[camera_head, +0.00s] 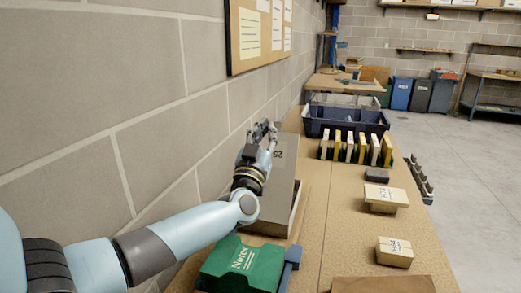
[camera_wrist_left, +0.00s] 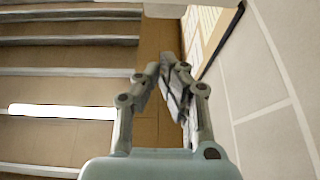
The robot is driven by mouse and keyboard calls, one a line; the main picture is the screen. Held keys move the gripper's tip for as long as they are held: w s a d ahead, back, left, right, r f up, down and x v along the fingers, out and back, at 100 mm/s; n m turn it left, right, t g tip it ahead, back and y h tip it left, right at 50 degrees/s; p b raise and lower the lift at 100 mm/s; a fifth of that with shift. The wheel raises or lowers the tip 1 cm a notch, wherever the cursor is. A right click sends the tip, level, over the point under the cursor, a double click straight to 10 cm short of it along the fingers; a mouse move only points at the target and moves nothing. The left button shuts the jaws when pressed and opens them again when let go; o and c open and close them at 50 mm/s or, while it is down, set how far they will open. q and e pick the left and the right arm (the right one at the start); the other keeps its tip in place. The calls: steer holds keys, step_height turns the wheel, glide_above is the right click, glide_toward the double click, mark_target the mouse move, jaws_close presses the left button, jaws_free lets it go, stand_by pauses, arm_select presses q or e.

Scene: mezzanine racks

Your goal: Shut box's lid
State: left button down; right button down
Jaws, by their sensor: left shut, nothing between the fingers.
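A long grey box (camera_head: 268,222) stands on the workbench beside the block wall. Its grey lid (camera_head: 284,172), with dark marks printed near the far end, covers most of the view into it; I cannot tell exactly how far the lid is tilted. My left gripper (camera_head: 262,130) is shut and empty at the far, wall-side end of the lid; I cannot tell whether it touches it. In the left wrist view the gripper's fingers (camera_wrist_left: 172,72) are together with nothing between them, and the box does not show. My right gripper is out of view.
A green notes box (camera_head: 240,264) sits in front of the grey box. Wooden blocks (camera_head: 386,199) and a rack of upright pieces (camera_head: 357,150) lie to the right, with a blue bin (camera_head: 345,121) behind. A notice board (camera_head: 256,35) hangs on the wall. The bench's middle strip is clear.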

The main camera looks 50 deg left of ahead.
arm_select(q)
steer(key=w+b, duration=0.1)
steer(key=w+a+b, duration=0.1)
steer(key=b, duration=0.1)
steer(key=w+a+f+b, duration=0.1)
steer(key=w, duration=0.1)
steer(key=shift+w+a, duration=0.1)
steer(key=shift+a, duration=0.05)
